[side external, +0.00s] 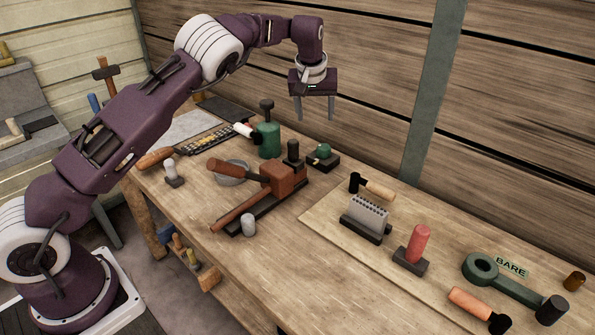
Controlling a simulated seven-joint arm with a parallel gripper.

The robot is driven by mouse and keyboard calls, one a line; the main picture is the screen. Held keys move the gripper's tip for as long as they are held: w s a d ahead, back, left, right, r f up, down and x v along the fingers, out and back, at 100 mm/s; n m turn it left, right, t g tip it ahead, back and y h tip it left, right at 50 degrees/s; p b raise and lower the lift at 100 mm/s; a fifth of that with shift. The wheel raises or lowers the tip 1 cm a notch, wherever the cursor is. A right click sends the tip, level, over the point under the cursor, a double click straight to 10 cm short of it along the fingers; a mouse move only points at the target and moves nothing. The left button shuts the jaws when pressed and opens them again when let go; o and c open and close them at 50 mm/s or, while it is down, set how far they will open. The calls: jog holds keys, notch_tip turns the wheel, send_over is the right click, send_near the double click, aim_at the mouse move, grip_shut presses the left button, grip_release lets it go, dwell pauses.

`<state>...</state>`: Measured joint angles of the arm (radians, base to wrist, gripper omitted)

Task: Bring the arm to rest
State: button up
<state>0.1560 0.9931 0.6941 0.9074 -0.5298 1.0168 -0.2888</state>
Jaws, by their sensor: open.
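My gripper (316,107) hangs high above the back part of the wooden workbench (290,285), fingers pointing down. Its two grey fingers are apart with nothing between them. My purple arm reaches up from its base at the lower left and over the bench. The gripper is clear of everything on the bench. In the picture, the closest things below it are a green canister (268,139) and a small dark block with a green knob (322,156).
To the right are a pin block (365,216), a red cylinder on a base (416,246), a green ring-ended tool (505,283) and hammers (375,188). A plank wall rises behind.

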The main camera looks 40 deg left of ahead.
jog(key=s+d+r+m+t+h, duration=0.1)
jog(key=s+d+r+h, duration=0.1)
jog(key=s+r, duration=0.85)
jog(key=s+d+r+m+h, duration=0.1)
jog(key=s+d+r, duration=0.2)
jog(key=s+r, duration=0.7)
jog(key=s+d+f+m, duration=0.1)
jog(key=s+f, duration=0.2)
jog(key=s, duration=0.6)
jog(key=s+d+f+m, duration=0.2)
jog(key=s+f, duration=0.1)
jog(key=s, duration=0.6)
jog(key=s+d+f+m+y, duration=0.1)
jog(key=s+f+m, duration=0.1)
jog(key=s, duration=0.7)
jog(key=shift+d+f+t, duration=0.15)
jog(key=shift+f+t, duration=0.25)
jog(key=shift+f, duration=0.2)
jog(key=shift+w, duration=0.1)
dwell(2.5)
